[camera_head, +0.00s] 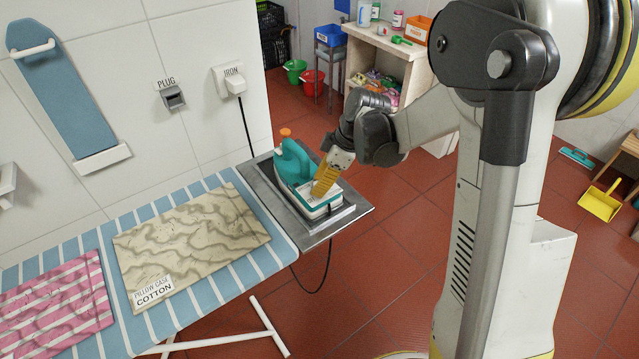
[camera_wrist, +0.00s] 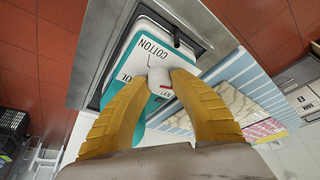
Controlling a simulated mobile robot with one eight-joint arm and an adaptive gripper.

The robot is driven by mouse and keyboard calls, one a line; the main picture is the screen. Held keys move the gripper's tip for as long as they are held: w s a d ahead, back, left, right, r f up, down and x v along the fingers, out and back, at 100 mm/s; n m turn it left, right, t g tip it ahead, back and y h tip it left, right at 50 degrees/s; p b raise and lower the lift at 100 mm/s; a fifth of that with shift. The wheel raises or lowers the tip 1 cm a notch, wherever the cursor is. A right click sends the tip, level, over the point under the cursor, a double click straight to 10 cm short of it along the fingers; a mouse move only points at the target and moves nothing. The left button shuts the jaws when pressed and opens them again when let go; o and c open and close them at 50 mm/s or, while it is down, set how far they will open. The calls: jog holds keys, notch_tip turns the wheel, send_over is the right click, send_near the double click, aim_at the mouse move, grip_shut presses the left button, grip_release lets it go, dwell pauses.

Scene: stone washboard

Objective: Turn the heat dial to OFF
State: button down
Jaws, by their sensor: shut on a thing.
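The heat dial (camera_wrist: 160,83) is a small white round knob with a red mark, on the white label face of the teal iron. The words "COTTON" and part of "WOOL" show beside it in the wrist view; other lettering is hidden by my fingers. My gripper (camera_wrist: 162,90) has its two yellow fingers on both sides of the dial, shut on it. In the head view the teal iron (camera_head: 293,163) rests on the metal plate at the board's end, and my gripper (camera_head: 325,182) reaches it from the right.
The metal rest plate (camera_head: 352,212) joins the blue striped ironing board (camera_head: 268,218). A beige pillow case (camera_head: 190,240) and a pink striped cloth (camera_head: 50,310) lie on the board. A black cord runs from the "IRON" wall socket (camera_head: 233,82).

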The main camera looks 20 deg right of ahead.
jog(key=c, duration=1.4)
grip_release()
jog(key=v, duration=1.2)
jog(key=shift+a, duration=0.1)
jog(key=s+a+r+m+t+h, duration=0.1)
jog(key=s+m, duration=0.3)
jog(key=s, duration=0.2)
jog(key=s+a+r+m+t+h, duration=0.1)
jog(key=s+m+t, duration=0.1)
jog(key=s+m, duration=0.2)
jog(key=s+a+m+t+h, duration=0.2)
jog(key=s+m, duration=0.2)
jog(key=s, duration=0.4)
jog(key=shift+r+m, duration=0.4)
